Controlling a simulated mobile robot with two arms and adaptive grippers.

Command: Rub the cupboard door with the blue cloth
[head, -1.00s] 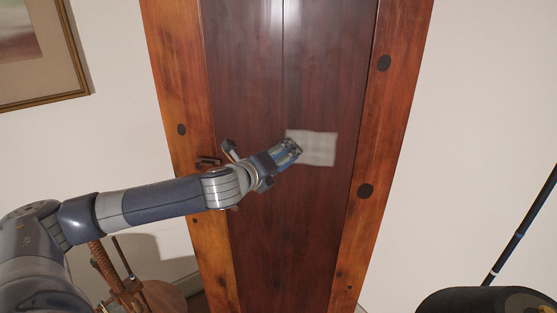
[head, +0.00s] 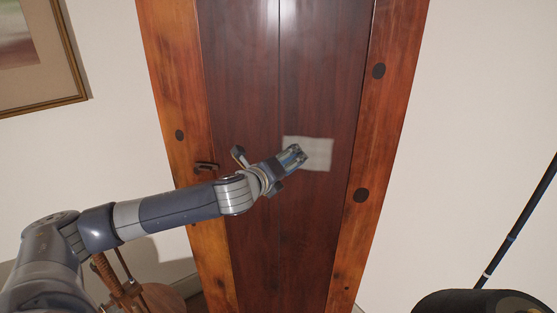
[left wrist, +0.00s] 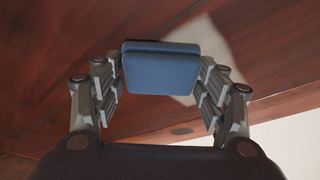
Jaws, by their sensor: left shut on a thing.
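The cupboard door (head: 245,75) is dark red-brown wood in a lighter orange-brown frame. A pale, roughly square patch (head: 321,155) shows on it right of centre. My left gripper (head: 293,157) is in front of the door and overlaps the left part of the patch. The pale patch also shows behind the pad there. I cannot tell whether the cloth touches the door. My right gripper is not in view.
A dark handle (head: 206,167) is at the door's left edge. A framed picture (head: 40,103) hangs on the left wall. A small wooden stand (head: 160,298) is below my left arm. A dark pole (head: 514,230) and a dark rounded object (head: 450,302) are at the lower right.

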